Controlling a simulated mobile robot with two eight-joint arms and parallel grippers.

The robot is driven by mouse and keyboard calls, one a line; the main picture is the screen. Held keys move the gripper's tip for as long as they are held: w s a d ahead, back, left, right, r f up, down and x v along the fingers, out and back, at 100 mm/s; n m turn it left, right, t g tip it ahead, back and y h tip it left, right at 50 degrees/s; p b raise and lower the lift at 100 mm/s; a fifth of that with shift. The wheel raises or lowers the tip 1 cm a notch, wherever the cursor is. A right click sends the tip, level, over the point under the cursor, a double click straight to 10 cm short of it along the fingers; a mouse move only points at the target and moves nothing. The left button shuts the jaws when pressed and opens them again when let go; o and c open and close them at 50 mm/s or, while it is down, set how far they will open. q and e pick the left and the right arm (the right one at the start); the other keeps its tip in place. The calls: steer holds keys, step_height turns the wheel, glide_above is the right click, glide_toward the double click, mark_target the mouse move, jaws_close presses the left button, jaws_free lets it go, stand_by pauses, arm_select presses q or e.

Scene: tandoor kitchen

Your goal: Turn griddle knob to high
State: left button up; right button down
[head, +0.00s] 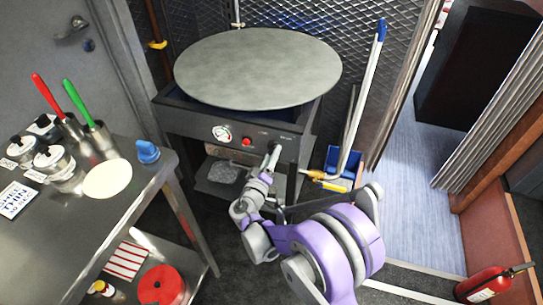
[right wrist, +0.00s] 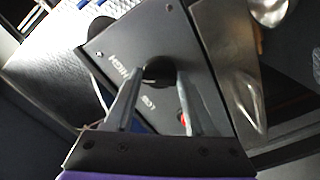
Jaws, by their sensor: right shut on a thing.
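The round griddle (head: 258,68) sits on a dark stand with a control panel (head: 205,127) on its front. My right gripper (head: 273,154) reaches the right part of that panel and is shut on the griddle knob. In the right wrist view the dark knob (right wrist: 158,70) lies between the two fingers of my right gripper (right wrist: 158,82). The word HIGH (right wrist: 129,66) is printed to the left of the knob, and LOW (right wrist: 148,101) is below it. The knob's exact pointing direction cannot be told. My left gripper is not in view.
A gauge (head: 221,133) and a red button (head: 247,142) are left of the knob. A steel table (head: 120,205) with jars and red and green handled tools stands at left. A blue dustpan (head: 343,170) and broom are right of the griddle.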

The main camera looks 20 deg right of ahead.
steer(key=shift+c, duration=1.2)
jaws_free()
steer(key=shift+s+a, duration=0.1)
steer(key=v, duration=1)
steer(key=shift+s+a+p, duration=0.2)
steer(key=shift+s+p, duration=0.05)
steer(key=shift+p, duration=0.1)
